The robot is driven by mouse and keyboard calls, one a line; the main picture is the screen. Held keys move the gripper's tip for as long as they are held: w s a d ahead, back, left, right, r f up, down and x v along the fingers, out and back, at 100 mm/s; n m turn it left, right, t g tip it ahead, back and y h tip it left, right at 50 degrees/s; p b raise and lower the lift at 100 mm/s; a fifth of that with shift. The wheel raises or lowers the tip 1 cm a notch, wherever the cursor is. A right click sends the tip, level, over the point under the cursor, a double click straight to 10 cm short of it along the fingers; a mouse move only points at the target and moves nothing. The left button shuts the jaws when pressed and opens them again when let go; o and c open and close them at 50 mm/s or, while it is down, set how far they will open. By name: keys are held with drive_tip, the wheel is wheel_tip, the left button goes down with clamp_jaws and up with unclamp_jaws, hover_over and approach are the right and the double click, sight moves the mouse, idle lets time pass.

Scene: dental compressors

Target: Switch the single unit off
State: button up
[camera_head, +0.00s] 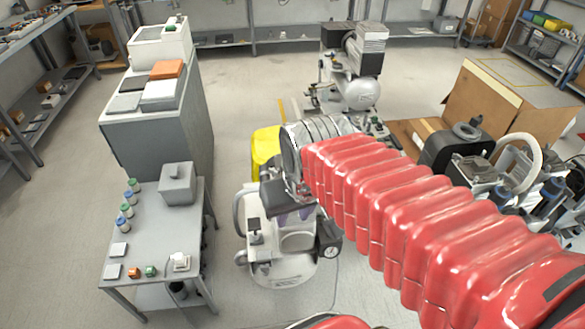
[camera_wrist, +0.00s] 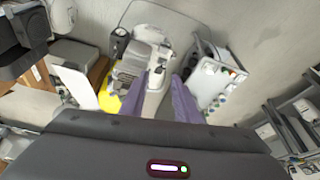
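A small white compressor unit (camera_head: 283,268) stands on the floor in front of me. It has a black box on a light block (camera_head: 255,236) at its left and a round gauge (camera_head: 330,251) at its right. I take it for the single unit; its switch position is too small to read. Contact cannot be told. My gripper hides part of its top.
A grey table (camera_head: 165,225) with bottles and small blocks stands close left, with a grey cabinet (camera_head: 160,135) behind it. A yellow object (camera_head: 264,148) is behind the unit. Another compressor (camera_head: 355,90) stands farther back. A cardboard box (camera_head: 490,105) and dark equipment (camera_head: 465,150) are at right.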

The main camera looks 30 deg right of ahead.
drive_tip(key=shift+n+t, duration=0.7)
drive_tip(key=shift+t, duration=0.2)
drive_tip(key=a+r, duration=0.1)
drive_tip(key=s+a+r, duration=0.2)
drive_tip(key=shift+a+r, duration=0.3)
drive_tip(key=shift+r, duration=0.1)
drive_tip(key=shift+o, duration=0.3)
